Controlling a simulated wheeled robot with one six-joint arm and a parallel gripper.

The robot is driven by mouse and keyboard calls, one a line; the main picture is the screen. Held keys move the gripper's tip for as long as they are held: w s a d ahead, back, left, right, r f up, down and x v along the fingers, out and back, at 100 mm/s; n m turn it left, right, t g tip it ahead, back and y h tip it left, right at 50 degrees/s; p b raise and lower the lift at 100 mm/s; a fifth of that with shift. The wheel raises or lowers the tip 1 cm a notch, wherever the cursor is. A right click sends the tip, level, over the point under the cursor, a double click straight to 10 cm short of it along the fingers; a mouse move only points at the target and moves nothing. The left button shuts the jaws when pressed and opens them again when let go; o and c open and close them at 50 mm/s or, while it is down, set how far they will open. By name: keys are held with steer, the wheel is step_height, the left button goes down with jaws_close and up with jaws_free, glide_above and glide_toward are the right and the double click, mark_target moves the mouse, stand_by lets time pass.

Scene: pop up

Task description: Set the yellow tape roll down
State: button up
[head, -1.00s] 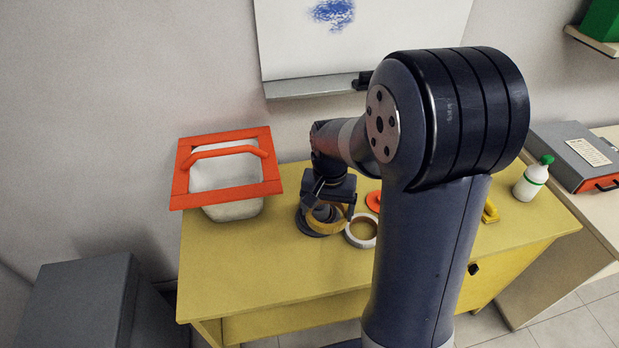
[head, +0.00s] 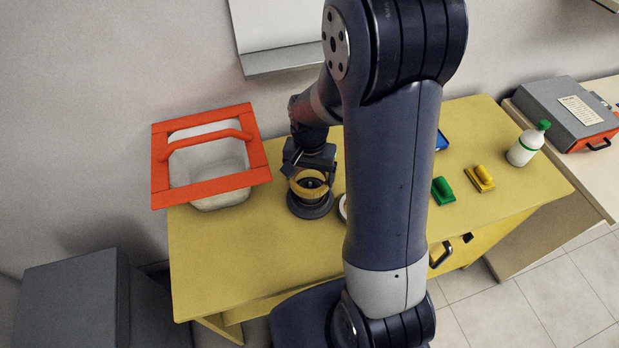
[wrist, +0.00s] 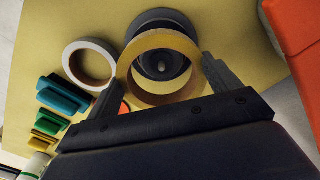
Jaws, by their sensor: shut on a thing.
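The yellow tape roll (head: 298,190) is held in my gripper (head: 310,172), over a dark round stand (head: 310,211) on the yellow table. In the wrist view the roll (wrist: 126,72) sits between the two fingers of my gripper (wrist: 161,72), which press on its outside. The dark stand (wrist: 152,19) shows behind the roll, and its centre peg (wrist: 163,66) appears through the roll's hole. Whether the roll touches the stand cannot be told.
A white tape roll (wrist: 72,58) lies beside the stand, mostly hidden by my arm in the head view. A white bin with an orange rim (head: 160,180) stands left. Green (head: 442,191) and yellow (head: 481,178) blocks and a bottle (head: 522,150) are right.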

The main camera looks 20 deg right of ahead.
mark_target(310, 188)
step_height(310, 188, down, 2)
steer(key=shift+f, duration=0.15)
steer(key=shift+f+b, duration=0.55)
steer(key=shift+f, duration=0.05)
steer(key=o, duration=0.9)
steer(key=shift+r, duration=0.1)
steer(key=shift+r+p, duration=0.55)
steer(key=shift+p, duration=0.05)
step_height(310, 188, up, 12)
